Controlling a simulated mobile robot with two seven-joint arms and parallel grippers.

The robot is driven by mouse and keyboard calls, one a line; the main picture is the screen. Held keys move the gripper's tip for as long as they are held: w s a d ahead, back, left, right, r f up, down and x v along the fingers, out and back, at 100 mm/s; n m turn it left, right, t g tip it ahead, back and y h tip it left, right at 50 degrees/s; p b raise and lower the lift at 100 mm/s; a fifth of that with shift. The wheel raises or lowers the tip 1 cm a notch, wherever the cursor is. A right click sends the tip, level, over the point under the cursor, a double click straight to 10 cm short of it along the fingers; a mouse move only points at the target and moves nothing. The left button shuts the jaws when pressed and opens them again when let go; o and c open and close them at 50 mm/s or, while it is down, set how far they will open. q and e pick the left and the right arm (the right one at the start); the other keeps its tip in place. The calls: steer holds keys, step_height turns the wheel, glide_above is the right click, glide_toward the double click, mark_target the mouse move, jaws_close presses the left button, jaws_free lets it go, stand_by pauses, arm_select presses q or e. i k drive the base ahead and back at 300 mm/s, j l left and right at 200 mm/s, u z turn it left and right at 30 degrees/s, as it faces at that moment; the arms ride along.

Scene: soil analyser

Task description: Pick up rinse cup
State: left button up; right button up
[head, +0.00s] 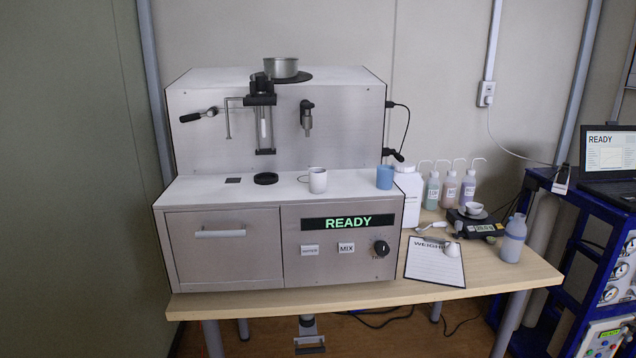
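Two small cups stand upright on the white top of the analyser's front box. One is a white cup (317,180), right of the middle, with a thin dark loop at its left side. The other is a blue cup (385,177) near the right edge. No readable label shows which is the rinse cup. A small white bowl (474,209) sits on the dark scale (474,224) on the table at the right. Neither of my grippers is in view, and nothing holds the cups.
The analyser (240,120) has a metal pot (281,67) on top and a nozzle above the front box. The front table strip (330,294) is clear.

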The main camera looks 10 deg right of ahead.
mark_target(384, 178)
steer(key=i+l+z, duration=0.1)
steer(key=l, duration=0.25)
steer(key=i+l, duration=0.25)
steer(key=i+l+z, duration=0.15)
steer(key=l, duration=0.25)
